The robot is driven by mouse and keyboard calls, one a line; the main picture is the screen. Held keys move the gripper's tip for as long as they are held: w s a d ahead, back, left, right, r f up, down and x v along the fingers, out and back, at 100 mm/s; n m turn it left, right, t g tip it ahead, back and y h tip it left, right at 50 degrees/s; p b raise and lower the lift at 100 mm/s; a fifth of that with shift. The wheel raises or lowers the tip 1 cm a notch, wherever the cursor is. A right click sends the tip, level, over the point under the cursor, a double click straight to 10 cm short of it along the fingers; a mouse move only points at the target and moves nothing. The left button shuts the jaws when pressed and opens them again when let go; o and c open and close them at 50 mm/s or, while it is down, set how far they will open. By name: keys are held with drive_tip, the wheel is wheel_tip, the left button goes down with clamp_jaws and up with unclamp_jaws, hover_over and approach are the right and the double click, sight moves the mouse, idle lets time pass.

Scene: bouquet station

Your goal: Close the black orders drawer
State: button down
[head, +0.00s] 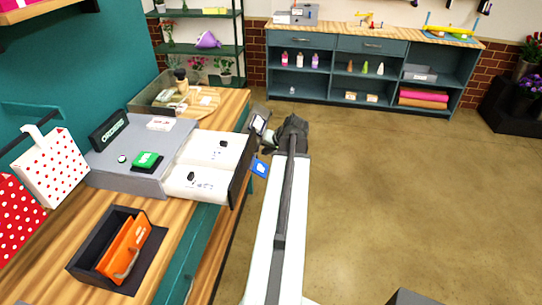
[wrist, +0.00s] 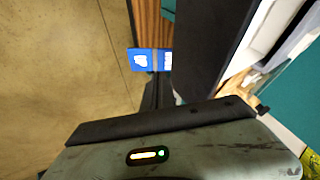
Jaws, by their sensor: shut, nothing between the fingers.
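The orders drawer stands open from the grey cabinet (head: 125,165) with the "ORDERS" sign on the bench. Its black front (head: 241,170) faces the aisle, and white compartments with small dark items show behind it. The black front also shows in the wrist view (wrist: 207,45). A blue tag (head: 260,168) with white marks is at the outer side of the front; it also shows in the wrist view (wrist: 143,60). My gripper (wrist: 158,92) is shut and empty, close to the front's outer side. Whether it touches the front or tag I cannot tell.
An orange item stands in a black holder (head: 85,262) on the near bench. A clear bin (head: 152,97) and round board lie beyond the cabinet. Polka-dot bags (head: 52,167) are at left. A blue shelf unit (head: 370,70) stands far back. Floor to the right is clear.

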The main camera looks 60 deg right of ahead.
sight(252, 153)
drive_tip(key=shift+w+a+p, duration=0.3)
drive_tip(key=shift+w, duration=0.7)
drive_tip(key=shift+w+a+p, duration=0.25)
drive_tip(key=shift+w+a, duration=0.05)
drive_tip(key=shift+w, duration=0.65)
